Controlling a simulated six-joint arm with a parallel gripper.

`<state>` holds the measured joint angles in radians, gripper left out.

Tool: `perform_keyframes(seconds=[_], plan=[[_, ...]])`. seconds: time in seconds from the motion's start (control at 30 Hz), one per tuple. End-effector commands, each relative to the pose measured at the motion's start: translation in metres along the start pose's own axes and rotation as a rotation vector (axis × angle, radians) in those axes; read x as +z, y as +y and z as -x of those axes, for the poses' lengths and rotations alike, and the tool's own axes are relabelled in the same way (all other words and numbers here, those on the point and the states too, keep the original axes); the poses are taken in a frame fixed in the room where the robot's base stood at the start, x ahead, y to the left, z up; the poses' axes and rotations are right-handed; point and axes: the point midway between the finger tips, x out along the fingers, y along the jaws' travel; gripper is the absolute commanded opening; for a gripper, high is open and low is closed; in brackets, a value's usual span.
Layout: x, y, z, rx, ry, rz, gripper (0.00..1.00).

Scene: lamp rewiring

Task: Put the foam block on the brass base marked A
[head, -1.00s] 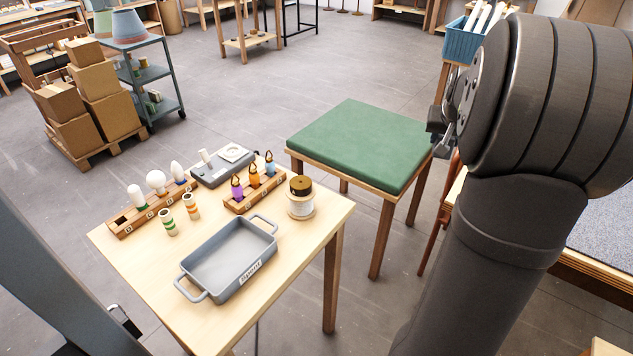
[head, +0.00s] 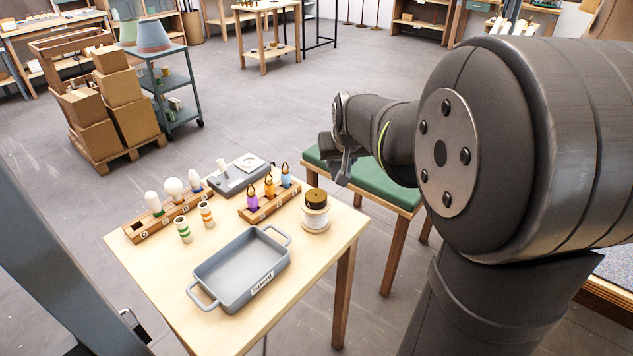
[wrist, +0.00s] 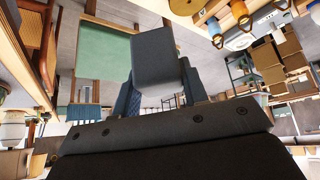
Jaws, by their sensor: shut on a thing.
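My gripper (wrist: 158,90) is shut on a dark grey block, which I take to be the foam block (wrist: 155,58). The block sticks out past the fingers in the wrist view, clear of any surface. In the head view my gripper (head: 338,158) hangs in the air near the left edge of the green-topped stool, right of and behind the work table. The block is hard to tell from the dark gripper there.
The work table (head: 215,325) holds a grey tray (head: 240,268) labelled "Spent", a bulb rack (head: 165,217), a rack of coloured ringed pieces (head: 268,207), a brown-topped white spool (head: 316,212) and a grey device (head: 240,175). The green-topped stool (head: 375,188) stands behind. Boxes (head: 120,95) stand further left.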

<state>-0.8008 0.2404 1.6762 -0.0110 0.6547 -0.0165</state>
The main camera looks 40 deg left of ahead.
Motion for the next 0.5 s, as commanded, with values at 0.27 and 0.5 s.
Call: perform_keyframes(seconds=[0.27, 0.5], plan=[[-0.004, -0.048, -0.040, -0.001, -0.001, 0.002, 0.19], [-0.001, -0.056, -0.053, 0.001, -0.001, -0.001, 0.19]])
